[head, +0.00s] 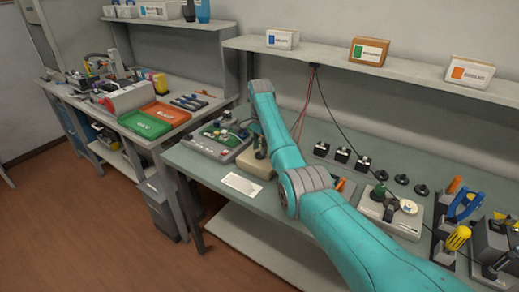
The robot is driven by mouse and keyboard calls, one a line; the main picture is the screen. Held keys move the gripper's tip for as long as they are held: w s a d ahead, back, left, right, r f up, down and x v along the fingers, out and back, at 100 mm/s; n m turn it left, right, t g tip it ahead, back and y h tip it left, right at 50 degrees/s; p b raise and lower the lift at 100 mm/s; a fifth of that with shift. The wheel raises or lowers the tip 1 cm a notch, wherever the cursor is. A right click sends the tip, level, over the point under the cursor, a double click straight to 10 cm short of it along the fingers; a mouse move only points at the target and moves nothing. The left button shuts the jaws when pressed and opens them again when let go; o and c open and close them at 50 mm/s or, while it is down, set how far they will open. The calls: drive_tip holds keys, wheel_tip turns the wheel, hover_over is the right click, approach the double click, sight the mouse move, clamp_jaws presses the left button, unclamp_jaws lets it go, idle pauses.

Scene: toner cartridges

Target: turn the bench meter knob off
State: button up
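I cannot tell for sure which device is the bench meter. A beige box-shaped device (256,165) stands on the grey-green bench, partly hidden by my teal arm. A light grey unit (392,212) with a round white dial-like part (408,207) and a dark upright part stands right of my arm. No knob setting is readable. My forearm reaches up over the bench. A small dark shape (261,146) just above the beige device appears to be my gripper, mostly hidden behind the arm. Its fingers are too small to tell open from shut.
A grey tray-like unit (215,141) with green parts is left of the beige device, a white card (242,184) in front.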

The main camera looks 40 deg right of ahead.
drive_tip(key=shift+f, duration=0.6)
clamp_jaws()
drive_tip(key=shift+n, duration=0.3)
drive_tip(key=n, duration=0.3)
drive_tip(key=shift+n, duration=0.4)
drive_tip(key=n, duration=0.3)
drive_tip(key=shift+n, duration=0.3)
drive_tip(key=n, duration=0.6)
drive_tip(key=shift+n, duration=0.6)
